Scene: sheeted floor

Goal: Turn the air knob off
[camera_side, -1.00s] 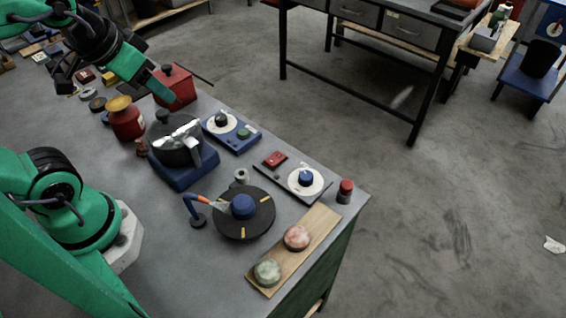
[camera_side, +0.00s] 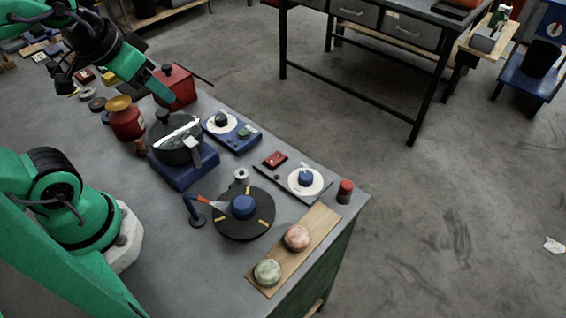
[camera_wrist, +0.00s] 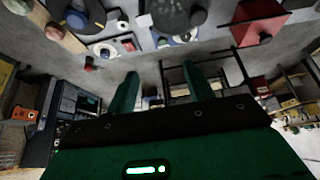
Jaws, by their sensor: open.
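Two dial knobs show, and I cannot tell which one is the air knob. A dark knob (camera_side: 221,119) sits on a white dial on a blue box with a green button. A blue knob (camera_side: 305,179) sits on a white dial on a dark plate near the bench's right edge, beside a red button block (camera_side: 274,160). My gripper (camera_side: 160,86) is open and empty in the upper left of the side view, above the bench by the red box, well apart from both dials. Its two green fingers (camera_wrist: 162,85) stand spread in the wrist view.
A black pot (camera_side: 172,151) on a blue base and a red canister (camera_side: 126,121) stand near the dark knob. A red box (camera_side: 176,88) stands behind. A black turntable (camera_side: 241,226) and a wooden board (camera_side: 270,273) with two round pieces lie in front.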

